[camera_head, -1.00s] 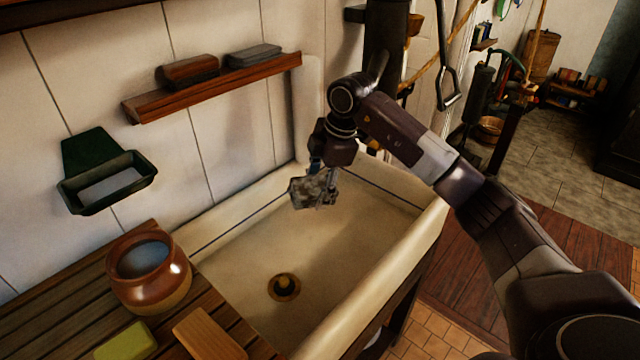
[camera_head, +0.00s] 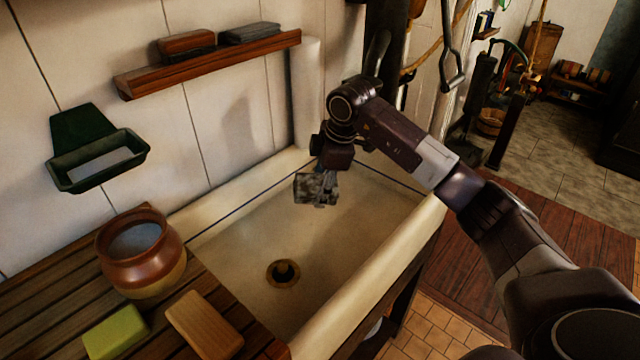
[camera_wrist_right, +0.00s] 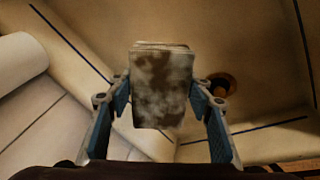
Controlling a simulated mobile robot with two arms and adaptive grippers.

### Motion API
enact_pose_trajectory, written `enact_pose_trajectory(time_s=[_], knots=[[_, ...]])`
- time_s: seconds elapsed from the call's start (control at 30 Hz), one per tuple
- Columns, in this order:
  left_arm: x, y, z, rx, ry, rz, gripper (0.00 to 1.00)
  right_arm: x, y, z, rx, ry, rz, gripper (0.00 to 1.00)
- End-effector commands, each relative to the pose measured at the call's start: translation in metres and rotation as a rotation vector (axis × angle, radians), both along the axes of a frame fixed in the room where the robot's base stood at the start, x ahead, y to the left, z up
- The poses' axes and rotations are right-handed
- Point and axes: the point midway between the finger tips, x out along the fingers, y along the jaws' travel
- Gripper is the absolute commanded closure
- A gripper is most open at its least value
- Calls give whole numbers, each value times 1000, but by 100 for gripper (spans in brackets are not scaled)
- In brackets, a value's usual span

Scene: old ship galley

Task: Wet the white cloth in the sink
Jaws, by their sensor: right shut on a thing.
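My right gripper (camera_head: 325,180) is shut on the cloth (camera_head: 311,187), a folded, whitish piece with grey-brown stains. The cloth hangs over the far part of the sink (camera_head: 232,250), above its basin floor. In the right wrist view the cloth (camera_wrist_right: 162,85) sits between the two blue-padded fingers of my right gripper (camera_wrist_right: 160,100). The sink is a cream trough with a dark line along its inner wall and a brass drain (camera_head: 283,273) in its floor. I see no water standing in it. My left gripper is not in view.
A wooden drainboard (camera_head: 60,310) left of the sink bears a brown pot (camera_head: 142,270), a green block (camera_head: 116,332) and a wooden block (camera_head: 204,325). A green wall tray (camera_head: 97,165) and a wooden shelf (camera_head: 210,66) with two brush-like blocks are on the tiled wall.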

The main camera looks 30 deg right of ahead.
Motion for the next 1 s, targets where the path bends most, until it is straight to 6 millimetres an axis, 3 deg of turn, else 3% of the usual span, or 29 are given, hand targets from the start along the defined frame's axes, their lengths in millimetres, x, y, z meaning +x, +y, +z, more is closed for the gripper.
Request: enact_pose_trajectory(time_s=[0.7, 1.0], knots=[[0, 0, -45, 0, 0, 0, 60, 0, 0, -75, 0, 1, 0, 80], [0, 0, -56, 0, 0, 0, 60, 0, 0, -95, 0, 1, 0, 80]])
